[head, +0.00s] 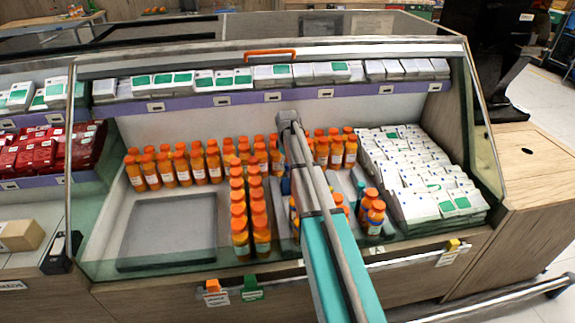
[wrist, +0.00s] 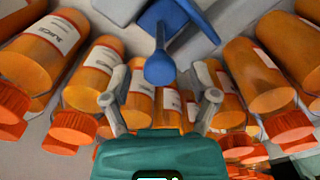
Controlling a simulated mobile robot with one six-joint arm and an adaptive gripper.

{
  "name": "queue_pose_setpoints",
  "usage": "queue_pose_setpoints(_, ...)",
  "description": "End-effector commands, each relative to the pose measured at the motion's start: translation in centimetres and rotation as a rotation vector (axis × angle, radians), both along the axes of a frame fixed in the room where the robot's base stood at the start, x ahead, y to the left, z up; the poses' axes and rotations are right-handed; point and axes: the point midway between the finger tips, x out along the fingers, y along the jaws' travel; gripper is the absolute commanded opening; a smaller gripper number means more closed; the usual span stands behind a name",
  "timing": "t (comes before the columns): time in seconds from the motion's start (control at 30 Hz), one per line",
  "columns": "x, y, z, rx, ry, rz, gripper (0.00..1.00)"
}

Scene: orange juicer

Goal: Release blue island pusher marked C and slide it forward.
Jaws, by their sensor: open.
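The blue island pusher (wrist: 160,68) is in the upper middle of the wrist view, with a rounded knob end facing my gripper and a wider blue plate behind it. No letter C is readable on it. My gripper (wrist: 160,98) is open, with one finger on each side of the knob's line, apart from it and empty. In the head view a small blue patch (head: 285,187) shows beside my arm inside the display case; my arm hides most of that spot and the gripper.
Orange juice bottles (head: 258,215) stand in rows left of my arm, and bottles (wrist: 100,75) crowd both sides of my gripper. White cartons (head: 420,175) fill the right. An empty grey tray (head: 165,235) lies at left. The case's front glass and rim (head: 270,45) surround the opening.

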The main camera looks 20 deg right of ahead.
Motion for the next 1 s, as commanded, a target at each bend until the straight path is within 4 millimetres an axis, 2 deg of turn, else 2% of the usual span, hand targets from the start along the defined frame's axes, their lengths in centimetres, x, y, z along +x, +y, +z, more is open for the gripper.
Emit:
queue_pose_setpoints(0.13,0.0,0.0,0.0,0.000,0.000,0.000,0.76)
queue_pose_setpoints(0.53,0.0,0.0,0.0,0.000,0.000,0.000,0.02)
queue_pose_setpoints(0.8,-0.5,0.1,0.0,0.000,0.000,0.000,0.00)
queue_pose_setpoints(1.0,-3.5,0.7,0.0,0.001,0.001,0.000,0.00)
